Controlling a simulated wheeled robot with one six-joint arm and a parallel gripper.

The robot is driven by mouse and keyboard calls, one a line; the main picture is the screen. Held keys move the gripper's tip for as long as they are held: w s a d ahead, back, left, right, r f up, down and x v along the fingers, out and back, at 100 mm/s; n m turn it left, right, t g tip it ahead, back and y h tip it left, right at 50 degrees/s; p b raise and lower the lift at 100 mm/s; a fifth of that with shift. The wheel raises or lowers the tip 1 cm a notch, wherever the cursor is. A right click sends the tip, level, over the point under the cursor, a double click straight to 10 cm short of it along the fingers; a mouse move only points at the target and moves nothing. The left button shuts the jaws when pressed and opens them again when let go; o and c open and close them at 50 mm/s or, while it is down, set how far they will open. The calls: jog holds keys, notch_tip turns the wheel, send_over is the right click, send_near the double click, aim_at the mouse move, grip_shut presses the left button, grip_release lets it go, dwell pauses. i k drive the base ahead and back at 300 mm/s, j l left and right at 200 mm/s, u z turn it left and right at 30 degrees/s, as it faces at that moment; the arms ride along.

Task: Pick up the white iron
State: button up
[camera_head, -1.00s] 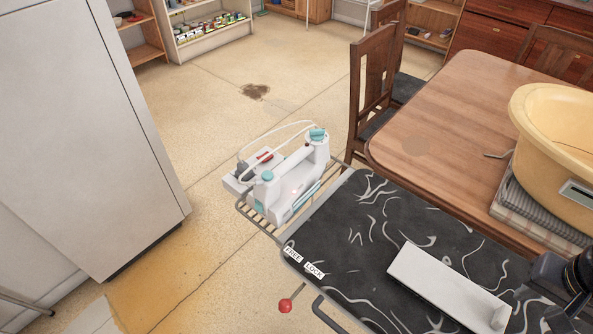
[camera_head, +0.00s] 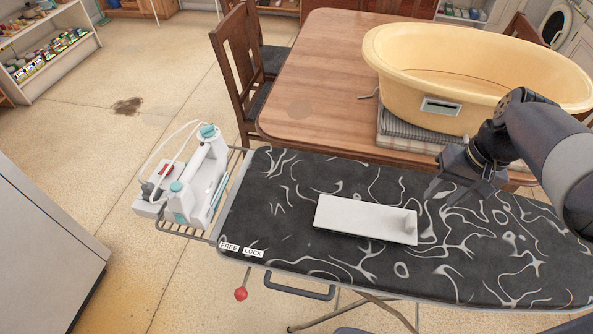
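The white iron (camera_head: 204,179) has teal parts and a white cord. It stands on the wire rack (camera_head: 187,231) at the left end of the ironing board, beside a small white block with a red switch. My gripper (camera_head: 436,190) is at the right, over the board's far side and well apart from the iron. Its dark fingers point left and show a gap between them, with nothing seen in it.
The ironing board (camera_head: 290,240) has a dark patterned cover. A flat white board with a small knob (camera_head: 360,217) lies on it. Behind stand a wooden table (camera_head: 325,70) and a yellow tub (camera_head: 440,70) on folded cloth. A chair (camera_head: 237,70) stands behind the iron.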

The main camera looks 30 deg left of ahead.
aim_at(204, 180)
jog(key=k+j, duration=0.9)
jog(key=j, duration=0.2)
jog(key=i+j, duration=0.15)
jog(key=j, duration=0.25)
jog(key=i+j, duration=0.15)
jog(key=j, duration=0.25)
jog(key=i+j, duration=0.15)
jog(key=j, duration=0.25)
jog(key=i+j, duration=0.1)
jog(key=j, duration=0.3)
